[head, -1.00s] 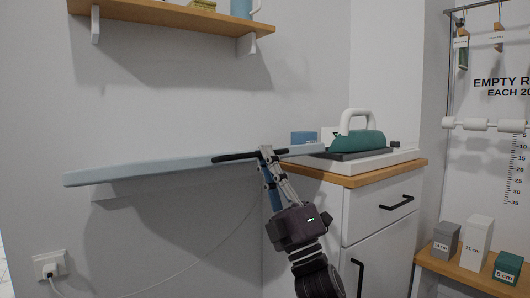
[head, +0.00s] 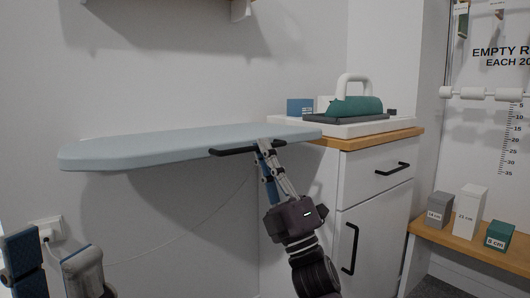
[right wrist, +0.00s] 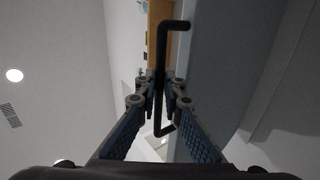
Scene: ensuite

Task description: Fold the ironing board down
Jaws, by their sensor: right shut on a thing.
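The ironing board (head: 170,146) is a pale blue panel standing out from the wall, roughly level, with its rounded end at the left. Its right end lies close to the cabinet top. A black bar handle (head: 228,152) runs along its front edge; it also shows in the right wrist view (right wrist: 161,60). My right gripper (head: 265,148) is shut on this handle, its fingers reaching up from below. My left gripper (head: 50,248) shows only partly at the bottom left corner, its fingers apart and empty, away from the board.
A white cabinet (head: 375,190) with a wooden top (head: 375,139) stands right of the board. A green iron (head: 356,106) rests on it, with a blue box (head: 300,107) behind. A socket with a plug (head: 45,232) and cable is low on the left wall. A bench (head: 470,245) holds boxes at right.

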